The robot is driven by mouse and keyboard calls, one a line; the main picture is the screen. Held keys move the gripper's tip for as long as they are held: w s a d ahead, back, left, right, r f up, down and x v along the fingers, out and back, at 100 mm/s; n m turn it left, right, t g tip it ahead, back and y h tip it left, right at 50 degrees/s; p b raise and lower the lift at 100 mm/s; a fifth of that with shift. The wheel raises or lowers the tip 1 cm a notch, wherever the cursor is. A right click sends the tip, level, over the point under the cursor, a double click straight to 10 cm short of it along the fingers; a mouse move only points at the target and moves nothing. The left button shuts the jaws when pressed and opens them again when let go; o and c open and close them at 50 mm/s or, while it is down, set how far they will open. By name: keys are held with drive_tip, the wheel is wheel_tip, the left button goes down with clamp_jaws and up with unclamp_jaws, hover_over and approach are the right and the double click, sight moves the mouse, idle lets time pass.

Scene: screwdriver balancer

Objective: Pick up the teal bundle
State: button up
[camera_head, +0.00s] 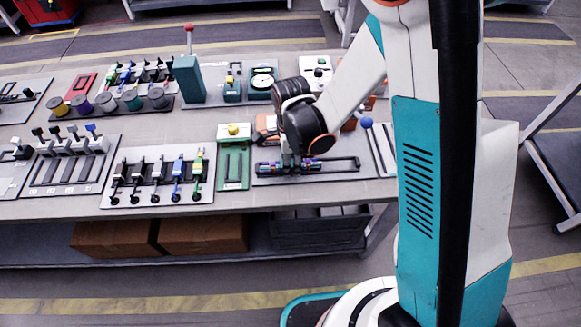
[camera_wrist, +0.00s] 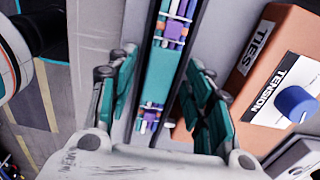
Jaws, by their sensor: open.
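The teal bundle (camera_wrist: 157,82) shows in the wrist view as a teal wrap with purple, orange, white and blue ends sticking out above and below it. It lies in a narrow dark-edged channel. My gripper (camera_wrist: 161,68) is open, one teal-padded finger on each side of the bundle. I see no finger clearly touching it. In the head view my gripper (camera_head: 289,158) points down over the dark rack at the bench's front right. Coloured parts of the bundle show in the rack (camera_head: 307,168), and the gripper hides some of it.
An orange box (camera_wrist: 268,75) labelled TIES and TENSION, with a blue knob (camera_wrist: 296,103), stands close to the right finger. A green fixture (camera_head: 234,165) with a yellow button is left of the rack. Tool racks and spools fill the bench's left side.

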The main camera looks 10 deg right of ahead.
drive_tip(key=shift+r, duration=0.1)
clamp_jaws()
drive_tip(key=shift+r, duration=0.1)
